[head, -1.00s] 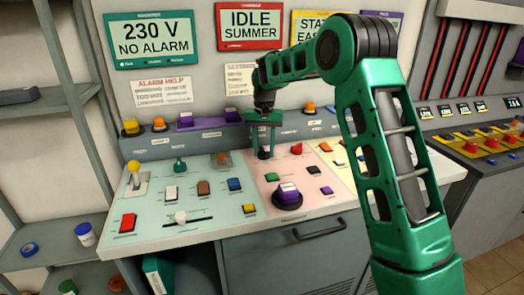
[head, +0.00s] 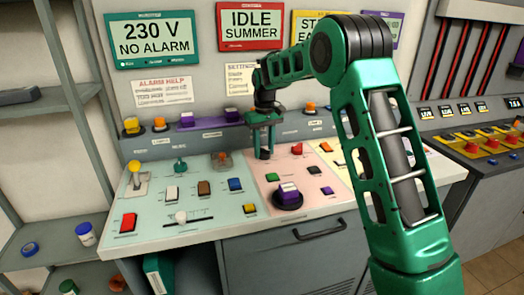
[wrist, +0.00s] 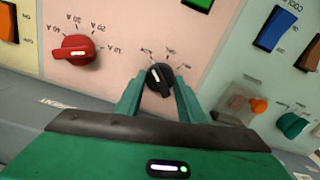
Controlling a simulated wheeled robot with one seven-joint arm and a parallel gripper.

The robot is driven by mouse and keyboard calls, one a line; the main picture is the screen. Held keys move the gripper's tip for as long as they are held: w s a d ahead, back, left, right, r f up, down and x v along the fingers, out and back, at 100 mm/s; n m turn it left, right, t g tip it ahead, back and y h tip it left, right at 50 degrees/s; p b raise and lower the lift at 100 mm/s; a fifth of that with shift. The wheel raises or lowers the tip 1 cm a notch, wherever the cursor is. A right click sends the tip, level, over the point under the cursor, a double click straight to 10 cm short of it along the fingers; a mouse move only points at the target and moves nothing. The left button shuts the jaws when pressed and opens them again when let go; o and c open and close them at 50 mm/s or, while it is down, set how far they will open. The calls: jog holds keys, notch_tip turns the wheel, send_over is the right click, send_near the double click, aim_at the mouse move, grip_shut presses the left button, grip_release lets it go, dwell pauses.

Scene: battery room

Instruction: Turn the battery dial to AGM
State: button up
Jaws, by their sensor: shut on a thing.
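The black battery dial (wrist: 159,79) sits on the pink panel, with a short white mark on its top. Small upside-down labels fan out around its upper side in the wrist view; they are too small to read surely. The mark points up and slightly left there, towards the left label. My gripper (wrist: 160,98) is shut on the dial, one finger on each side. In the head view my gripper (head: 264,152) reaches down to the back of the pink panel and mostly hides the dial.
A red knob (wrist: 77,48) with current labels is beside the dial, and it shows in the head view (head: 297,149). A purple knob (head: 288,194) is nearer the front. A blue rocker switch (wrist: 275,27) and a teal knob (wrist: 292,124) are on the neighbouring panel.

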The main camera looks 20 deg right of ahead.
jog(key=shift+w+r, duration=0.15)
jog(key=o, duration=1)
jog(key=shift+o, duration=0.2)
notch_tip(320, 180, up, 11)
jog(key=shift+f, duration=0.2)
